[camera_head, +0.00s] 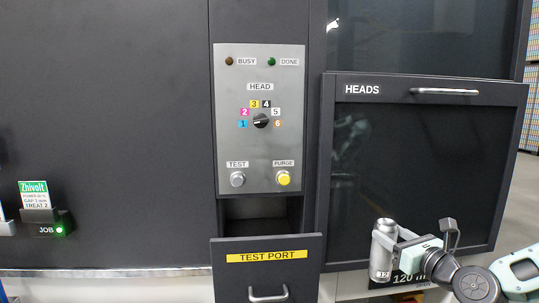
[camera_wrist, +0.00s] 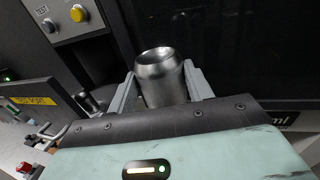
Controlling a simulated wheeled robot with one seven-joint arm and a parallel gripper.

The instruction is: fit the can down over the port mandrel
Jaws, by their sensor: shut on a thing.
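The bare metal can (camera_head: 381,262) is upright in my gripper (camera_head: 388,238), in front of the HEADS door. In the wrist view the can (camera_wrist: 160,82) sits between both fingers of my gripper (camera_wrist: 160,88), its open-looking rim facing up. The TEST PORT drawer (camera_head: 267,275) is pulled out, left of the can and apart from it. The head view does not show the port mandrel, as the drawer front hides the inside. In the wrist view a dark rounded piece (camera_wrist: 90,101) shows behind the drawer front; I cannot tell if it is the mandrel.
The control panel (camera_head: 261,145) above the drawer has a HEAD knob (camera_head: 261,121), a TEST button (camera_head: 237,179) and a yellow PURGE button (camera_head: 283,178). The HEADS door (camera_head: 425,150) is behind my gripper. A lit JOB reader (camera_head: 45,222) is at the far left.

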